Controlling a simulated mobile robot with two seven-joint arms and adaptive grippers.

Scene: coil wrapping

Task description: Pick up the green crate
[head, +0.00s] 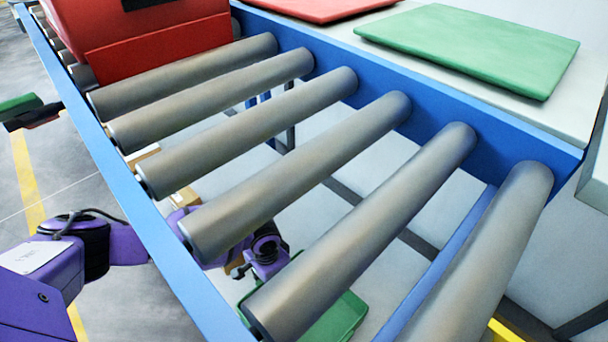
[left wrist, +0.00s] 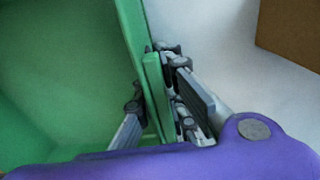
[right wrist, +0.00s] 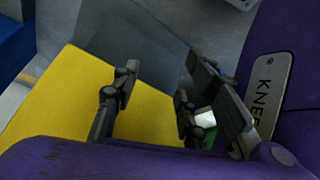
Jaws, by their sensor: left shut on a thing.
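The green crate (head: 337,318) shows in the head view below the conveyor rollers, mostly hidden by them. In the left wrist view the crate (left wrist: 62,70) fills the left side, and its wall runs up between my fingers. My left gripper (left wrist: 154,80) is shut on the crate's wall edge, one finger inside and one outside. In the head view my purple left arm reaches under the conveyor from the left to the crate. My right gripper (right wrist: 158,85) is open with nothing between its fingers, in front of a yellow surface (right wrist: 60,100). It does not show in the head view.
The conveyor's blue frame (head: 160,235) and grey rollers (head: 300,165) lie above the left arm and crate. A red crate (head: 150,35) sits on the rollers. A green panel (head: 470,48) lies on the white surface behind. A brown box (left wrist: 290,32) stands right of the crate.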

